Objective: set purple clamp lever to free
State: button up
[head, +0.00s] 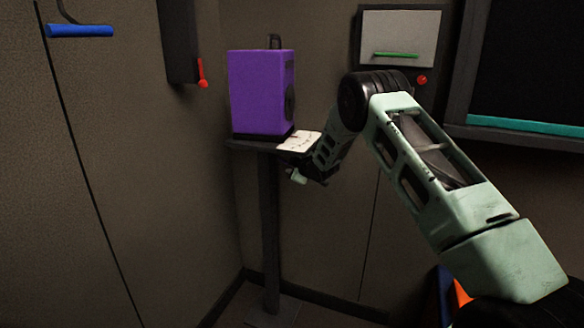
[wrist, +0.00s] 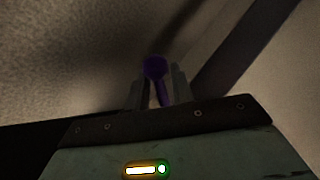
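The purple clamp lever (wrist: 155,68) has a round knob on a thin shaft. In the wrist view it stands between the two fingers of my gripper (wrist: 159,88), with its knob near the fingertips. The fingers are close on either side of the shaft; whether both touch it is too dark to tell. In the head view my gripper (head: 298,178) is low beside the small stand, below its top. The lever cannot be made out there, and its mount and position markings are not visible in either view.
A purple box (head: 258,92) and a pale sheet (head: 298,142) rest on the narrow stand (head: 268,220). A red lever (head: 202,75) and a blue handle (head: 80,30) are on the left. A grey panel (head: 400,28) with a green bar is behind my arm.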

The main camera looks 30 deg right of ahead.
dwell(0.3)
jog(key=shift+s+r, duration=0.1)
jog(key=shift+s, duration=0.1)
jog(key=s, duration=1.2)
jog(key=shift+s+a+r, duration=0.1)
jog(key=shift+s+a, duration=0.2)
jog(key=shift+s, duration=0.05)
